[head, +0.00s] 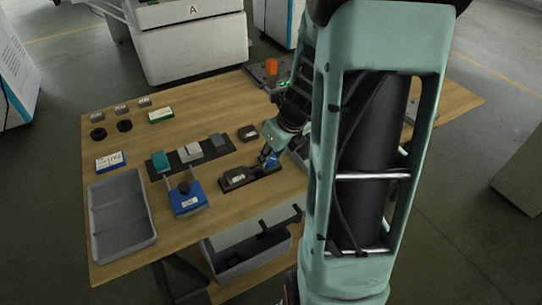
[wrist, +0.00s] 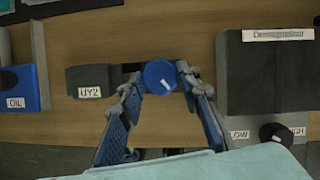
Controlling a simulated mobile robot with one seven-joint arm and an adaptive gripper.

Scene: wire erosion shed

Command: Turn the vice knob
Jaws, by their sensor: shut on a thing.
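The vice (wrist: 88,77) is a low dark block labelled UY2, with a dark bar running right to a round blue knob (wrist: 158,77). The knob's white mark points down-right in the wrist view. My gripper (wrist: 161,80) has its two fingers on the left and right sides of the knob and is shut on it. In the head view the vice (head: 237,178) lies near the front edge of the wooden table, and my gripper (head: 267,154) reaches its right end. My arm hides much of the table right of it there.
A large dark box (wrist: 262,80) stands right of the knob, with a black LOW/HIGH dial (wrist: 277,133) at its front. A blue OIL box (wrist: 25,87) is at the left. A grey tray (head: 120,217) and small blocks occupy the table's left; bare wood lies between.

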